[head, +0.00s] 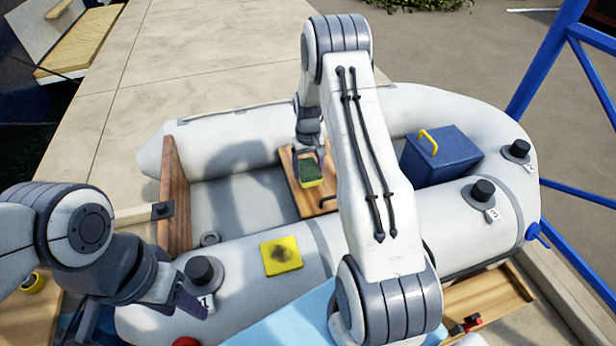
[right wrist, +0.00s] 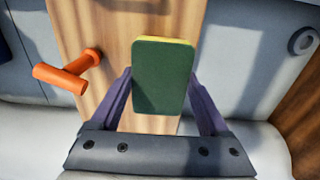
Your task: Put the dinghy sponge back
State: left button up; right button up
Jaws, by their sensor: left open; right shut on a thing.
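The dinghy sponge (head: 311,174) is a small block with a dark green face and a yellow side. My right gripper (head: 309,160) is shut on it, over the dinghy's wooden thwart (head: 292,160). In the right wrist view the sponge (right wrist: 163,80) stands between the two purple-grey fingers, its green face towards the camera. Whether it touches the thwart cannot be told. My left gripper (head: 188,300) is open and apart from the sponge, at the lower left near the valve marked 1.
A yellow square patch with a dark mark (head: 281,256) lies on the near tube. Black valves (head: 483,191) stand on the tubes. A blue box with a yellow handle (head: 443,158) sits right of the thwart.

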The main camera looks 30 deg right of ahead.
aim_at(308, 176)
jog(key=shift+f, duration=1.75)
